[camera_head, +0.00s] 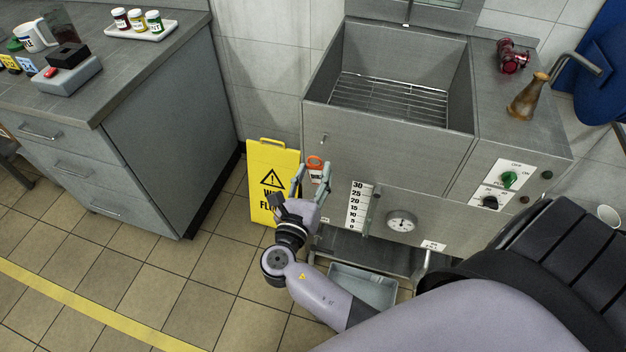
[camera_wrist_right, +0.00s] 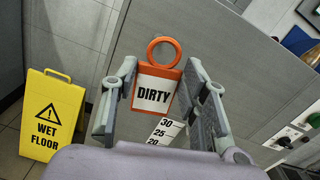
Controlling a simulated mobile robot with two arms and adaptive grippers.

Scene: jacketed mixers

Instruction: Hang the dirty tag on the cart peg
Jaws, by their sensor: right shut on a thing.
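The dirty tag (camera_head: 316,175) has an orange frame with a ring at its top and a white "DIRTY" label; it also shows in the right wrist view (camera_wrist_right: 153,94). My right gripper (camera_head: 312,172) is shut on the tag and holds it upright, ring up, in front of the cart's steel front panel. A small peg (camera_head: 323,137) sticks out of the panel (camera_head: 390,155), a little above the tag's ring in the head view. The ring looks apart from the peg. My left gripper is not in view.
A yellow wet floor sign (camera_head: 270,180) stands left of my right gripper. A level scale (camera_head: 358,205) and a round gauge (camera_head: 401,221) are on the panel to the right. A grey bin (camera_head: 365,288) sits below. A grey cabinet (camera_head: 170,140) stands at left.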

